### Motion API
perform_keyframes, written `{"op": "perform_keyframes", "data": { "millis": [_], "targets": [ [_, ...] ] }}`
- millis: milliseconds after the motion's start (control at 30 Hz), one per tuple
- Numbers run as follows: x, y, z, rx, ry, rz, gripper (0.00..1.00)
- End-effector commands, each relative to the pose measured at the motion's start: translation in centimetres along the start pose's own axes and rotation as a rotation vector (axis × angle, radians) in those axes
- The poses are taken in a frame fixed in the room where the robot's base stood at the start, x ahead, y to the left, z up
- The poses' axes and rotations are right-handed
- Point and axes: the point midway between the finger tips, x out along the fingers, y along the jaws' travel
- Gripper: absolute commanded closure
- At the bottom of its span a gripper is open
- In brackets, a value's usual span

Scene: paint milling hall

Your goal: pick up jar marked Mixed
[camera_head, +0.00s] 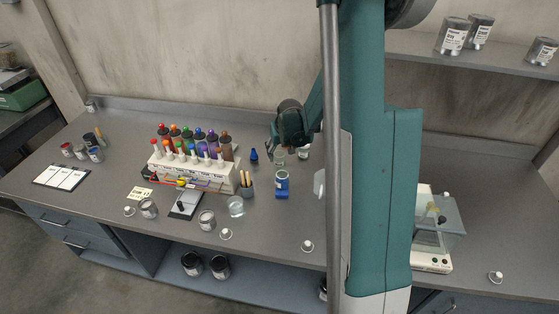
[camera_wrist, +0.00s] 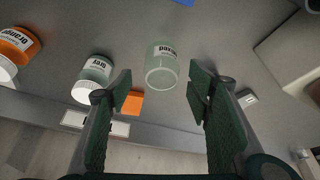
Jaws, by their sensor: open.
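The jar marked Mixed (camera_wrist: 162,70) is a clear glass jar. In the wrist view its label is upside down. It lies ahead of my gripper (camera_wrist: 163,88), between the lines of the two green fingers and apart from both. My gripper is open and empty. In the head view my gripper (camera_head: 284,142) hangs over the back of the bench, and what looks like this jar (camera_head: 279,159) stands just below it, partly hidden.
An orange-filled jar (camera_wrist: 16,42) stands at far left in the wrist view. An orange square (camera_wrist: 132,102) lies behind the left finger. The white bottle rack (camera_head: 215,177) is to the left.

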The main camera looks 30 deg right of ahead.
Motion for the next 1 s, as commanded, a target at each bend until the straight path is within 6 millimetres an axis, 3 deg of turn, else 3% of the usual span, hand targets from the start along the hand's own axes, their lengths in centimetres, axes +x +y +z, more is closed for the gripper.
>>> {"op": "perform_keyframes", "data": {
  "millis": [267,733,1000],
  "targets": [
    [0.6,-0.1,0.0,0.000,0.000,0.000,0.50],
    [4.4,-0.3,-0.1,0.000,0.000,0.000,0.50],
    [5.2,-0.2,0.0,0.000,0.000,0.000,0.50]
  ]
}}
